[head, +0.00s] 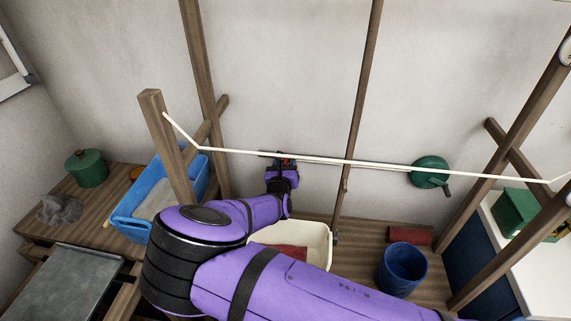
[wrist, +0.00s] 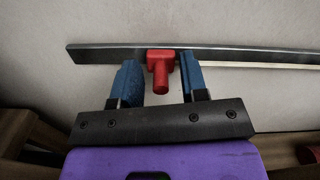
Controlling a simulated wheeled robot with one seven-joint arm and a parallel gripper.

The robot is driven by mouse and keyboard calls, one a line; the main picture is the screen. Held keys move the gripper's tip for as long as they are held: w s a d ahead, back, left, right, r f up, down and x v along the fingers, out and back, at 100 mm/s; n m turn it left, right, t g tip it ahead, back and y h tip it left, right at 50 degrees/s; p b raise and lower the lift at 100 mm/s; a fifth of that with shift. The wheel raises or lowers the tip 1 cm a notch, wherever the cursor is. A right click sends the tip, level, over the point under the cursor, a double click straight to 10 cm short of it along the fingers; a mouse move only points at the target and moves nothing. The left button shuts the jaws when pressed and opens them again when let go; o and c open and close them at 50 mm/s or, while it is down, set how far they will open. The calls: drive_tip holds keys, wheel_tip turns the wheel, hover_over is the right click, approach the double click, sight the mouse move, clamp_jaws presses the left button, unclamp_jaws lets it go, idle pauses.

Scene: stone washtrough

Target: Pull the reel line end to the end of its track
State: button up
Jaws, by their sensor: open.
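The reel line end appears as a red handle with a round knob (wrist: 160,75) on a dark grey track (wrist: 100,54) along the wall in the wrist view. It sits near the track's left end. My gripper (wrist: 161,78) is open, with one blue finger on each side of the red handle and visible gaps between. In the head view my gripper (head: 283,161) is up at the wall, and the red handle is mostly hidden there. The green reel (head: 430,171) is on the wall to the right. A pale line (wrist: 250,66) runs right from the handle along the track.
A white clothesline (head: 330,159) crosses in front of the wall between wooden posts. Below are a blue tub (head: 127,221), a white basin (head: 322,232), a blue bucket (head: 402,266) and a green pot (head: 86,168). A thin wooden pole (head: 360,110) stands between gripper and reel.

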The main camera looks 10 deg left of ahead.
clamp_jaws()
drive_tip(key=a, duration=0.6)
drive_tip(key=shift+s+a, duration=0.15)
unclamp_jaws()
drive_tip(key=s, duration=1)
drive_tip(key=shift+s+d, duration=0.3)
drive_tip(key=shift+s, duration=0.1)
